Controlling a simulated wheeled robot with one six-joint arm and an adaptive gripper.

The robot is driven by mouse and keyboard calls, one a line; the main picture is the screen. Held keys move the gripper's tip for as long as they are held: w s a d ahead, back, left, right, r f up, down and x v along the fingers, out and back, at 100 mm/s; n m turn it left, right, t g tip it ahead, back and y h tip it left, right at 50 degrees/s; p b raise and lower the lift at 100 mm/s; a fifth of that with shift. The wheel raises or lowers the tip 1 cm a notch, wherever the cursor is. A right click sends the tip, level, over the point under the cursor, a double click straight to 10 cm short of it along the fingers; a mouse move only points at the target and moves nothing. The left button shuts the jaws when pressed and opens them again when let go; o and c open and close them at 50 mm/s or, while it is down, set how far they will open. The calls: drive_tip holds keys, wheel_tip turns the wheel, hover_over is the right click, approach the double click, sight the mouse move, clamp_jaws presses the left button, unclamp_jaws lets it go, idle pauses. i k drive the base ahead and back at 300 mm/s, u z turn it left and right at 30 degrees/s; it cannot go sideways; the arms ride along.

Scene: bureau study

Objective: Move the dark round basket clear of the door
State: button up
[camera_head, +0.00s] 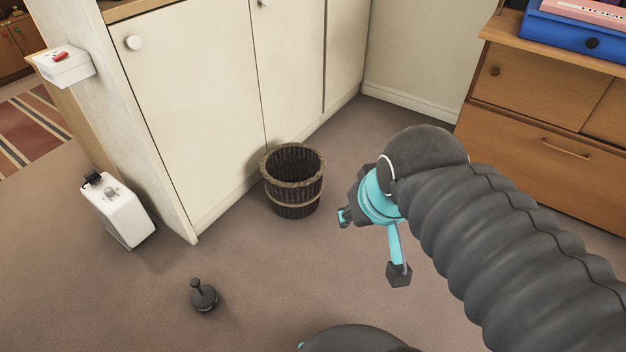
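The dark round basket (293,197) stands upright on the carpet, close in front of the white cabinet doors (192,95). It is woven, with a lighter band and rim, and its inside looks empty. My gripper (372,246) is to the right of the basket and nearer to me, apart from it. Its two fingers are spread wide, with nothing between them. My dark ribbed arm comes in from the lower right.
A white box-like appliance (123,213) stands by the cabinet's left end. A small dark knobbed object (203,295) is on the floor in front. A wooden drawer unit (545,140) stands at the right.

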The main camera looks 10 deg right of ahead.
sight(292, 172)
drive_tip(key=z, duration=0.2)
drive_tip(key=i, duration=1.45)
drive_tip(key=u, duration=0.45)
